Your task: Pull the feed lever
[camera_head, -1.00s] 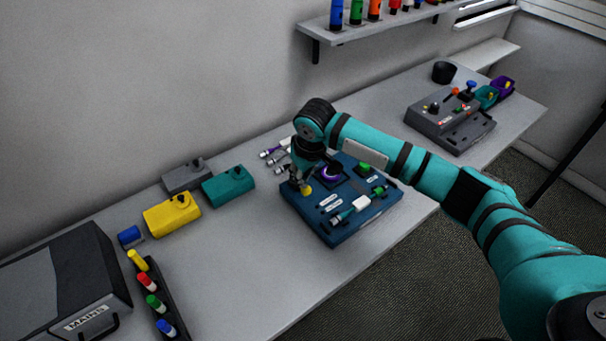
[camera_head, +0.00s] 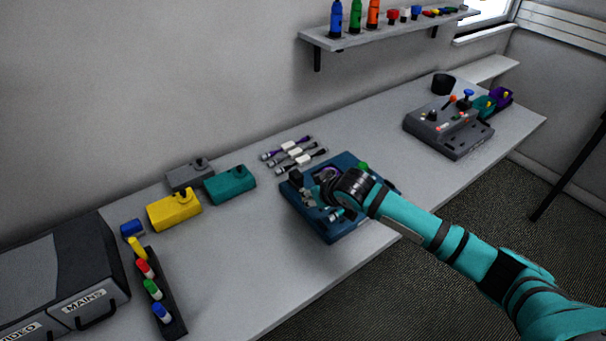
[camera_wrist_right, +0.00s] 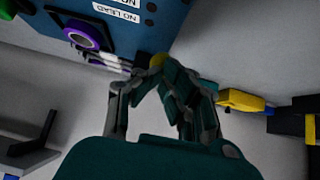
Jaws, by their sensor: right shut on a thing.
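The dark blue panel (camera_head: 343,228) stands on the table in the middle of the head view, with its front side tilted toward the room. My right gripper (camera_head: 320,196) is low over the panel's left part; my wrist hides much of the panel top. My left gripper is not in view.
Yellow (camera_head: 172,211), teal (camera_head: 230,185) and grey boxes stand left of the panel. Several cables (camera_head: 290,153) lie behind it. A grey control box (camera_head: 447,128) stands at the far right. A rack (camera_head: 165,305) of coloured pieces is at the front left.

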